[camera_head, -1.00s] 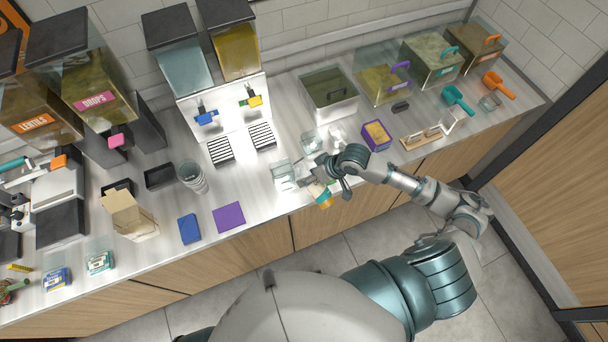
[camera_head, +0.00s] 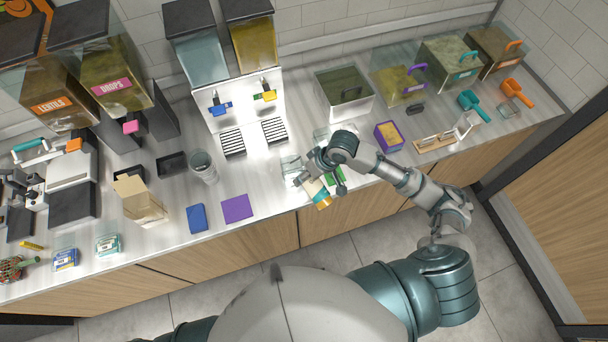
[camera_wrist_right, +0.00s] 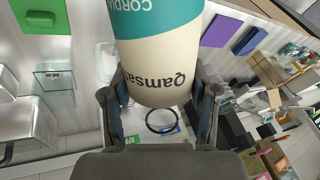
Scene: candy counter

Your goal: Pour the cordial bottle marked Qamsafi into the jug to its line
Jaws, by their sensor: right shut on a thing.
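The cordial bottle (camera_wrist_right: 160,62) fills the top middle of the right wrist view. It has a teal band reading CORDIAL and a cream band with Qamsafi upside down. My right gripper (camera_wrist_right: 160,112) is shut on it. In the head view the gripper (camera_head: 318,178) is over the counter's front edge, and the bottle (camera_head: 318,191) shows partly below it, tilted, with an orange end. A clear glass vessel (camera_head: 290,166), likely the jug, stands just left of the gripper. Its line cannot be made out. My left gripper is not in view.
A metal cup (camera_head: 203,168) and a paper bag (camera_head: 140,200) stand further left. A two-tap dispenser (camera_head: 240,105) is behind. A purple box (camera_head: 388,136) is to the right.

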